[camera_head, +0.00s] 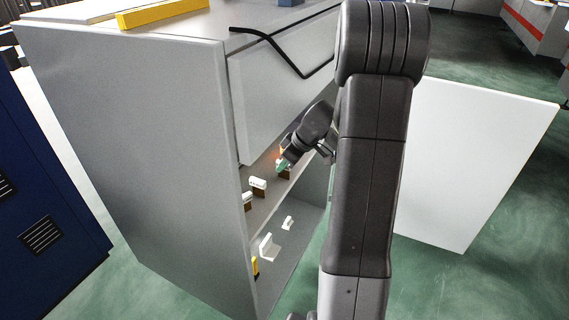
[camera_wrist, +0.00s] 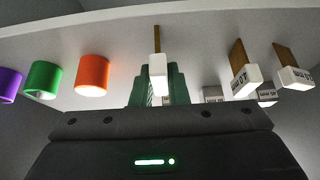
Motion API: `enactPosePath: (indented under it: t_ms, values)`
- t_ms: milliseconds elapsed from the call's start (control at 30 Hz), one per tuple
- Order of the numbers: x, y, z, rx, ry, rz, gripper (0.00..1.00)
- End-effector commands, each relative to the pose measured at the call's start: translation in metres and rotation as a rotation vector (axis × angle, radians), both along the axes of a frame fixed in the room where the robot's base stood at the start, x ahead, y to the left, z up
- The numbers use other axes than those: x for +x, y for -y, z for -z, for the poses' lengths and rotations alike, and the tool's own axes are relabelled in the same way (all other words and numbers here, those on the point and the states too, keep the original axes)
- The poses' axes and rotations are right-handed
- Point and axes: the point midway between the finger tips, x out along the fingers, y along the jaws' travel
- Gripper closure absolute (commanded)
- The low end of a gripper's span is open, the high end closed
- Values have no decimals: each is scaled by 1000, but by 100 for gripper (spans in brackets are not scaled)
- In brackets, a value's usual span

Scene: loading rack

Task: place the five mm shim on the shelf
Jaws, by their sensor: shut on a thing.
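My gripper (camera_wrist: 158,92), with green fingertips, is shut on a white block with a thin brown plate (camera_wrist: 158,68), which I take to be the five mm shim; its label is not readable here. In the wrist view the brown plate reaches to the pale shelf (camera_wrist: 200,22), but I cannot tell if it touches. In the head view my gripper (camera_head: 281,165) is inside the grey cabinet, over its upper shelf (camera_head: 262,205), and largely hides the shim.
Similar labelled shims (camera_wrist: 240,80) stand to the right in the wrist view; purple, green and orange cylinders (camera_wrist: 92,76) stand to the left. In the head view, white pieces (camera_head: 268,247) lie on the lower shelf. The open cabinet door (camera_head: 470,160) is at the right.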

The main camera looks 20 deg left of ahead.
Motion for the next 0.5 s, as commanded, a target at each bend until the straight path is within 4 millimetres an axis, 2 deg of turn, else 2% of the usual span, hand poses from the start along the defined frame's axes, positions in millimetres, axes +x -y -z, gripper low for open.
enactPosePath:
  t_ms: [33,67,133,500]
  values:
    - [0,0,1,-1,-3,1,100]
    - [0,0,1,0,-1,0,80]
    - [0,0,1,0,-1,0,66]
    - [0,0,0,0,1,0,64]
